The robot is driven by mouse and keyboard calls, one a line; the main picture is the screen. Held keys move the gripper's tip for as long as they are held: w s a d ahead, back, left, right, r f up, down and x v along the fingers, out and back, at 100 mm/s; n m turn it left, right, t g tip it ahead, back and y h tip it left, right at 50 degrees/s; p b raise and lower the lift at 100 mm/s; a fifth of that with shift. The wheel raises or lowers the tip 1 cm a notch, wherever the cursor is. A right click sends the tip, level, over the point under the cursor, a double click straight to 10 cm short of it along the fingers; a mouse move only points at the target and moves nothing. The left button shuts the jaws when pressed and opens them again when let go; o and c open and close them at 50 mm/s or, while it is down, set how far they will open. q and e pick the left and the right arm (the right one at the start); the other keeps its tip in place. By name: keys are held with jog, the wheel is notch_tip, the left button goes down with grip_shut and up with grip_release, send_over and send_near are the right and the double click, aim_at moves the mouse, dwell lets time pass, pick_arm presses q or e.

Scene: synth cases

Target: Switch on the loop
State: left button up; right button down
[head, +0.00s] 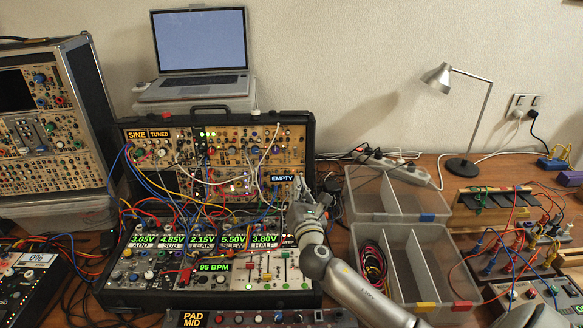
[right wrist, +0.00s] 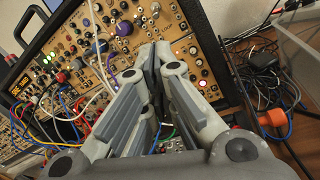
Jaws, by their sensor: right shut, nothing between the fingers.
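The open synth case (head: 215,112) stands in the middle of the head view, with patch cables across its upper and lower panels. A small display reading "EMPTY" (head: 283,178) is at the lower right of the upper panel. My right gripper (head: 298,184) is shut and empty, with its fingertips beside that display at the case's right edge. In the right wrist view the shut fingers (right wrist: 158,56) point at the knobs and jacks of the tan panel (right wrist: 128,62). I cannot tell whether they touch it. I cannot make out a switch marked loop; the fingers hide part of the panel. My left gripper is not in view.
A laptop (head: 200,45) stands behind the case. Clear bins (head: 395,205) with cables are to the right, beside a desk lamp (head: 440,78). A unit reading "PAD MID" (head: 230,318) lies in front. Loose patch cables hang over the lower panel.

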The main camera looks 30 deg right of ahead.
aim_at(290, 159)
jog(key=x, duration=0.8)
jog(key=shift+w+d+f+p, duration=0.1)
jog(key=shift+w+d+p, duration=0.05)
jog(key=shift+w+p, duration=0.15)
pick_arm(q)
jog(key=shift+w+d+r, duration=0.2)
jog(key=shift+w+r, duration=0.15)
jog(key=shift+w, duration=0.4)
pick_arm(e)
jog(key=shift+w+d, duration=0.3)
jog(key=shift+w, duration=0.35)
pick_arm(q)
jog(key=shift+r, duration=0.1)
